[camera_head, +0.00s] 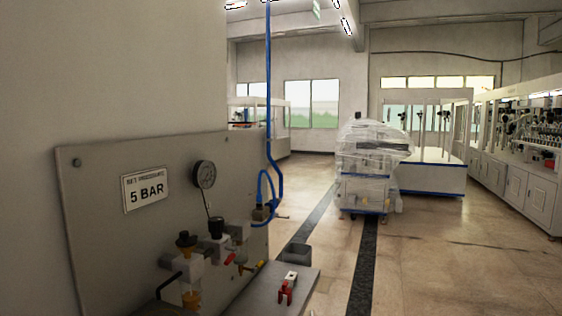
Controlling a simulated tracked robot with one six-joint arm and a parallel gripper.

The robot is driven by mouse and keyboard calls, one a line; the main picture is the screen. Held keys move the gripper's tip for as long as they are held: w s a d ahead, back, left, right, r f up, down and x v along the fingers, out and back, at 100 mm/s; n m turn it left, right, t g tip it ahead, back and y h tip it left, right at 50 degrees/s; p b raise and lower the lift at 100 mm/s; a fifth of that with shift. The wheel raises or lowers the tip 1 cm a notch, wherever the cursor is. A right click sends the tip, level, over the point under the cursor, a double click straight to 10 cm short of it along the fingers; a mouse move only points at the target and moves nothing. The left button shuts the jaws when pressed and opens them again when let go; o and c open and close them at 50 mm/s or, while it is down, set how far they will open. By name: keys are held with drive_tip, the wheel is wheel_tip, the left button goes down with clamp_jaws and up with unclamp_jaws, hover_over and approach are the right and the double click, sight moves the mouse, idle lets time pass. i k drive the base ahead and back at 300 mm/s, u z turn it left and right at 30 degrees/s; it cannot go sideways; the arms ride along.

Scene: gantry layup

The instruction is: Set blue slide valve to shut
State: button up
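A grey panel (110,220) stands at the left and carries a row of small air fittings. I cannot clearly pick out the blue slide valve among them. The clearest blue parts are a thin hose (268,100) coming down from above and its loop at a fitting (260,213) on the panel's right side. A black knob (216,227), a dark knob with a yellow collar (185,240) and a small red part (230,258) sit to the left of that fitting. The valve's position cannot be read. My gripper is not in view.
A round gauge (204,174) and a "5 BAR" sign (145,189) are on the panel. A grey shelf (255,292) below holds a red-and-white part (287,288), near a dark bin (295,254). A wrapped machine (366,170) stands beyond. The floor at right is clear.

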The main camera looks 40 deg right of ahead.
sight(269, 205)
drive_tip(key=z, duration=1.1)
